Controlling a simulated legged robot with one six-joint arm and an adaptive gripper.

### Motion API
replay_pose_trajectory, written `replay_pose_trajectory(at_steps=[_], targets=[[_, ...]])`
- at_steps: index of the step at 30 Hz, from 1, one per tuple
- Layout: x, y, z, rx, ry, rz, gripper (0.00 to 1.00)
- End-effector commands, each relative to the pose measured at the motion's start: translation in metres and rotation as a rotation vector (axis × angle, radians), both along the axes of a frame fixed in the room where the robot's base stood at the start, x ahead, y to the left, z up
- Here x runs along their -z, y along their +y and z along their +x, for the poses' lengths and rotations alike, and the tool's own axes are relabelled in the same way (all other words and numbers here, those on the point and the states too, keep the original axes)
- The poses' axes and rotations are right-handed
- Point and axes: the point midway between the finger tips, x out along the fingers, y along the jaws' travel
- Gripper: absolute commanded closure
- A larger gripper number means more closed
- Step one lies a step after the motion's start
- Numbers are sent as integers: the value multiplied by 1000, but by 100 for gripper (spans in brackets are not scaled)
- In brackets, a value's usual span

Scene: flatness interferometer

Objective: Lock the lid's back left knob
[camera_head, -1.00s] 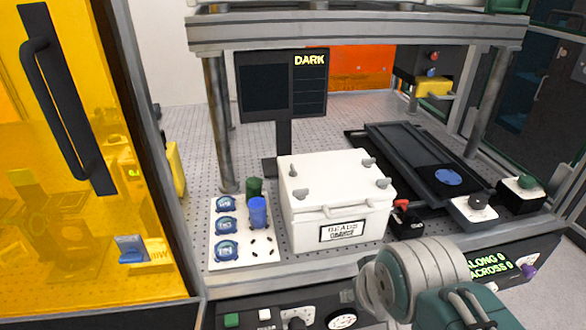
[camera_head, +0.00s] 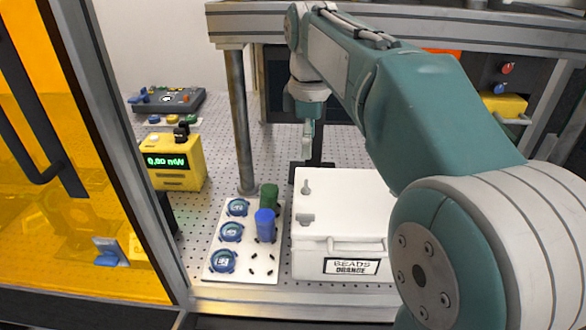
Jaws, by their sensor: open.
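The white box (camera_head: 345,215) has a flat white lid, a front handle and a label reading "BEADS ORANGE". The lid's back left knob (camera_head: 306,187) is a small grey knob whose bar looks narrow, pointing front to back. The front left knob (camera_head: 306,220) looks wider, its bar lying crosswise. My gripper (camera_head: 307,152) points down above and behind the back left knob, apart from it, with nothing seen between its fingers. It is open, though its fingers show small and nearly edge-on. My arm hides the lid's right side and its right knobs.
Left of the box a white plate (camera_head: 218,268) holds blue round pieces, a blue cylinder (camera_head: 265,224) and a green cylinder (camera_head: 269,196). A metal post (camera_head: 241,125) stands behind the plate. A yellow power meter (camera_head: 175,163) stands further left. A dark screen stand is behind my gripper.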

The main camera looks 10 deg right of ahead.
Motion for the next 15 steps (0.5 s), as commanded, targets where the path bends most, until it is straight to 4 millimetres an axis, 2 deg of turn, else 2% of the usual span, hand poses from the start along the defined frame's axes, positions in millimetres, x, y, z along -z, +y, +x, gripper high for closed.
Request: replay_pose_trajectory(at_steps=[3, 7, 15], targets=[[-1, -1, 9, -56, 21, 0, 14], [5, 2, 10, -68, 26, -2, 14], [51, 0, 9, -66, 28, -1, 14]])
